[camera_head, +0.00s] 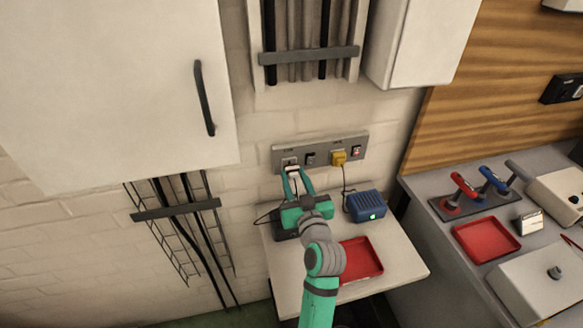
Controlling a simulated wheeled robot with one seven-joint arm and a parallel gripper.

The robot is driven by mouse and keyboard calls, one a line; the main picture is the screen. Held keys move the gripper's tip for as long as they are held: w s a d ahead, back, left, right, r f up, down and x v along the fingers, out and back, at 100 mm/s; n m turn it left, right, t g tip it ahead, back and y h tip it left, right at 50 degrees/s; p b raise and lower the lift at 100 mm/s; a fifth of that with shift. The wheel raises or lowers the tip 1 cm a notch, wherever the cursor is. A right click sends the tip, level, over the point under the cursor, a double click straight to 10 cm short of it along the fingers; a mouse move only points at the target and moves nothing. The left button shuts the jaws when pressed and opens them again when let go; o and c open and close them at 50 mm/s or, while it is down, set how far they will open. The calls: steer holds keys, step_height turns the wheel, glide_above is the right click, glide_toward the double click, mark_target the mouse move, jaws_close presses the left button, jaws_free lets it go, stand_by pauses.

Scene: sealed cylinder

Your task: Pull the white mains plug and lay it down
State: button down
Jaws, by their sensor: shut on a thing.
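The white mains plug (292,169) is at the left end of the grey socket strip (322,150) on the wall. It appears to be in or right against the left socket; I cannot tell which. My gripper (293,174) is shut on the plug, with a green finger at each side of it. My arm reaches up from the bottom of the view and hides part of the small shelf (400,268) below. A dark cable runs down to the left, near a dark box partly hidden behind my gripper.
A yellow plug (338,158) sits in the strip to the right, its cable leading toward a blue box (366,205) with a green light. A red tray (361,260) lies on the shelf beside my arm. A workbench with another red tray (486,240) stands at the right.

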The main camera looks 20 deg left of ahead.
mark_target(294, 178)
steer(key=shift+v, duration=1.95)
steer(key=shift+s+d, duration=0.1)
